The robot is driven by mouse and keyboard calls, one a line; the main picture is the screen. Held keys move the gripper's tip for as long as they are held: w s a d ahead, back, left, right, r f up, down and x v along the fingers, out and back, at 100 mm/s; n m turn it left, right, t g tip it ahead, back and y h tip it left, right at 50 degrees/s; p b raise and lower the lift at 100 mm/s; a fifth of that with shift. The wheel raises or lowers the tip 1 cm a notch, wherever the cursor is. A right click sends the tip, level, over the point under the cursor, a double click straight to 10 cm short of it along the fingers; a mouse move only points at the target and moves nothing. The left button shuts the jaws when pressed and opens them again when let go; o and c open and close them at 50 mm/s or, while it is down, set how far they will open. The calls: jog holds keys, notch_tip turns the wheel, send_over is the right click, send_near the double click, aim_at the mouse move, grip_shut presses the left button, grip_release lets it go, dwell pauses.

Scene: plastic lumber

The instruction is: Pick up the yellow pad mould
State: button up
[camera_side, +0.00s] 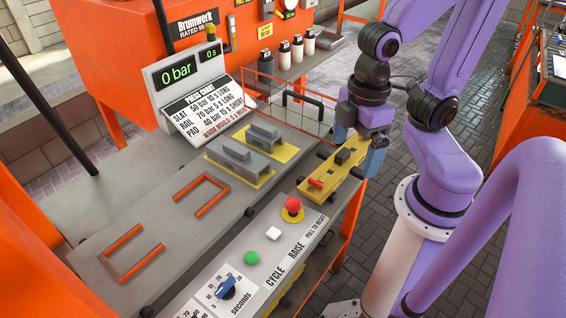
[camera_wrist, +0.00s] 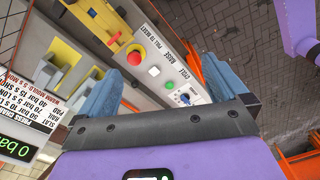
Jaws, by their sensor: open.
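A long yellow piece (camera_side: 322,182) with a dark block on top and a red handle lies at the right end of the bench. In the wrist view its yellow body (camera_wrist: 92,14) shows at the top, cut by the frame edge. Two grey blocks on yellow bases (camera_side: 240,163) stand side by side left of it. I cannot tell for sure which of these is the pad mould. My gripper (camera_side: 357,153) is open above the right end of the long yellow piece, its blue fingers apart. In the wrist view my gripper (camera_wrist: 155,72) has nothing between its fingertips.
The control panel has a red button (camera_side: 292,208), a green button (camera_side: 251,258) and a blue dial (camera_side: 227,288). Two orange outlines (camera_side: 203,196) on the bench are empty. A display (camera_side: 178,72) reads 0 bar. A wire guard (camera_side: 290,100) stands behind the blocks.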

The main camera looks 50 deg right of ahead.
jog(key=shift+s+f, duration=0.1)
jog(key=shift+s, duration=0.3)
jog(key=shift+c, duration=0.7)
jog(key=shift+s+n, duration=0.15)
jog(key=shift+n, duration=0.15)
jog(key=c, duration=0.7)
jog(key=shift+o, duration=0.2)
